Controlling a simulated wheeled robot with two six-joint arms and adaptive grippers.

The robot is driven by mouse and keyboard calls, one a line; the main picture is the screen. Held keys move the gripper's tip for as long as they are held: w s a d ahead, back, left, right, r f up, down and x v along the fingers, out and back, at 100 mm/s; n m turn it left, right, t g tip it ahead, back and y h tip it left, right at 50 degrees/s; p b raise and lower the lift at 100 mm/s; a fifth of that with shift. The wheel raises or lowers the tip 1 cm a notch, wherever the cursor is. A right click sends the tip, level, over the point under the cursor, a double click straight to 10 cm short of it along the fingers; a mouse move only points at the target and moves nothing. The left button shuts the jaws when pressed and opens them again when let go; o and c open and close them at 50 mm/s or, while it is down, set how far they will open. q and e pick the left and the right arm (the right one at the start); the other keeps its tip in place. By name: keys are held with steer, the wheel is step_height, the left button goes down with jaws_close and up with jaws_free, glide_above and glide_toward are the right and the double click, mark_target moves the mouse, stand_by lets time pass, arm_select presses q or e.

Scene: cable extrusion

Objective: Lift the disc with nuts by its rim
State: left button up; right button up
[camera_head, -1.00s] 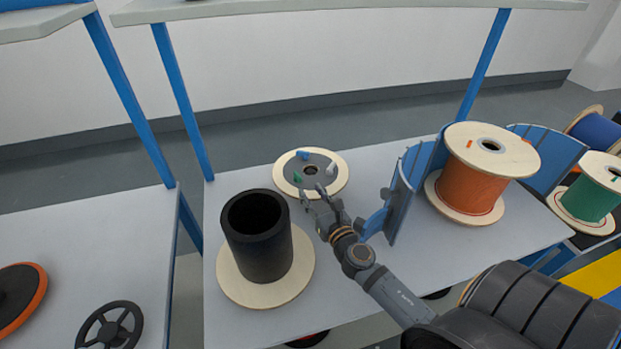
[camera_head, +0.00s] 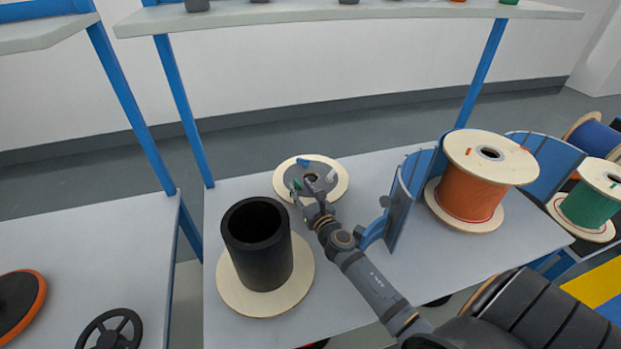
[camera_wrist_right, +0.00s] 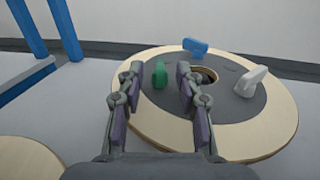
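The disc with nuts (camera_head: 339,190) lies flat on the table behind the black drum. It has a pale wooden rim, a grey middle and a centre hole. A green nut, a blue nut and a whitish nut sit on it. In the right wrist view the disc (camera_wrist_right: 270,137) fills the right half, with the green nut (camera_wrist_right: 160,74), blue nut (camera_wrist_right: 195,47) and white nut (camera_wrist_right: 251,81). My right gripper (camera_head: 308,188) is open over the disc's near side. In the wrist view its fingers (camera_wrist_right: 157,85) stand apart with the green nut visible between them. My left gripper is not in view.
A black drum on a wooden flange (camera_head: 257,245) stands left of my right arm. A blue curved holder (camera_head: 408,190) and an orange cable spool (camera_head: 472,185) stand to the right. A shelf (camera_head: 350,14) runs above the back.

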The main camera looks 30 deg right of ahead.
jaws_close()
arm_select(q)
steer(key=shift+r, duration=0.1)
arm_select(e)
steer(key=shift+r, duration=0.1)
stand_by(0.3)
steer(key=shift+r, duration=0.2)
step_height(320, 180, up, 5)
steer(key=p, duration=0.5)
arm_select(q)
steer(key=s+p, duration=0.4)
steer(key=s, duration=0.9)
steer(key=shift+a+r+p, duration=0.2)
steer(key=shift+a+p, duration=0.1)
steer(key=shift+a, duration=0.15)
arm_select(e)
step_height(320, 180, up, 4)
steer(key=shift+r, duration=0.25)
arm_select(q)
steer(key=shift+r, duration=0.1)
arm_select(e)
steer(key=shift+r, duration=0.1)
